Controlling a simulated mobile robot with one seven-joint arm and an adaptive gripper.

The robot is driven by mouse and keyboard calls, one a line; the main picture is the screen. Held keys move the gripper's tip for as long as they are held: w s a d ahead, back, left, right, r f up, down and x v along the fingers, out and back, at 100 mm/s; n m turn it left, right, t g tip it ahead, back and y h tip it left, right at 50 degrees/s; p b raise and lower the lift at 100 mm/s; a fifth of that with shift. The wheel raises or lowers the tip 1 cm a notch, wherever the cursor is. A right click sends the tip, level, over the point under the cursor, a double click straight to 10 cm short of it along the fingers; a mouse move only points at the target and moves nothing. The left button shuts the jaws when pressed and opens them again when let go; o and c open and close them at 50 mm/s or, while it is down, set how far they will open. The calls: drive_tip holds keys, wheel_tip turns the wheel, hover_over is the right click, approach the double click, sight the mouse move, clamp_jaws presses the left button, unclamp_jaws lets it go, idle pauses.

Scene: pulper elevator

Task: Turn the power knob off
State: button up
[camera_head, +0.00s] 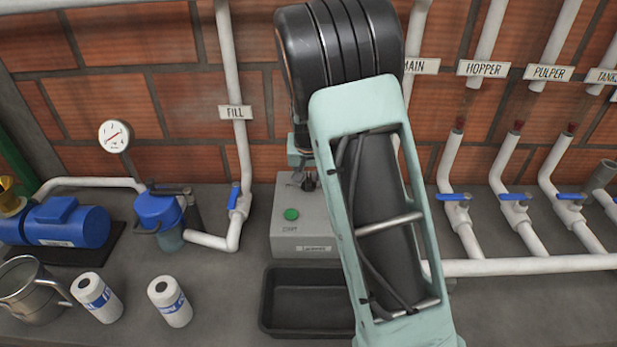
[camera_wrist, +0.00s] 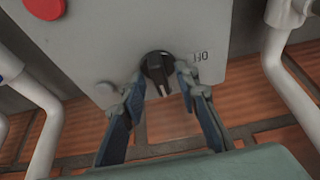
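The power knob (camera_wrist: 157,68) is black and sits on a face of the grey control box (camera_wrist: 105,38). In the wrist view its ridge points down the picture, and an upside-down OFF label (camera_wrist: 199,55) is just right of it. My gripper (camera_wrist: 160,80) is open, with one blue-padded finger on each side of the knob. The fingertips are close to it; I cannot tell if either touches. In the head view the box (camera_head: 288,240) stands by the wall, with a green START button (camera_head: 291,214). My arm hides its right side and most of my gripper.
A red button (camera_wrist: 45,6) is on the box. A black tray (camera_head: 305,298) lies in front of it. White pipes with blue-handled valves (camera_head: 455,197) run at right. A blue pump (camera_head: 62,222), a metal jug (camera_head: 32,292) and two white bottles (camera_head: 170,300) stand at left.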

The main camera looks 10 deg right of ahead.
drive_tip(key=shift+c, duration=0.3)
clamp_jaws()
drive_tip(key=shift+d+f+b, duration=0.1)
drive_tip(key=shift+b, duration=0.3)
drive_tip(key=n+y+b, duration=0.1)
drive_tip(key=n+b, duration=0.1)
drive_tip(key=b, duration=0.1)
drive_tip(key=shift+d+f+n, duration=0.1)
drive_tip(key=shift+n, duration=0.3)
drive_tip(key=n+y+b, duration=0.1)
drive_tip(key=n, duration=0.1)
drive_tip(key=n+b, duration=0.2)
drive_tip(key=shift+d+n+y, duration=0.15)
drive_tip(key=shift+n+y, duration=0.15)
drive_tip(key=shift+y, duration=0.1)
drive_tip(key=n, duration=0.1)
drive_tip(key=n+g+y, duration=0.1)
drive_tip(key=n, duration=0.3)
drive_tip(key=shift+w+r+g+y, duration=0.15)
drive_tip(key=shift+r+g+y, duration=0.15)
drive_tip(key=shift+y, duration=0.1)
drive_tip(key=n+g+p, duration=0.1)
drive_tip(key=n, duration=0.1)
drive_tip(key=n+p, duration=0.1)
drive_tip(key=n, duration=0.2)
drive_tip(key=shift+w+g+y, duration=0.1)
drive_tip(key=shift+g+y, duration=0.2)
drive_tip(key=shift+g, duration=0.1)
drive_tip(key=shift+f+n, duration=0.1)
drive_tip(key=shift+n, duration=0.3)
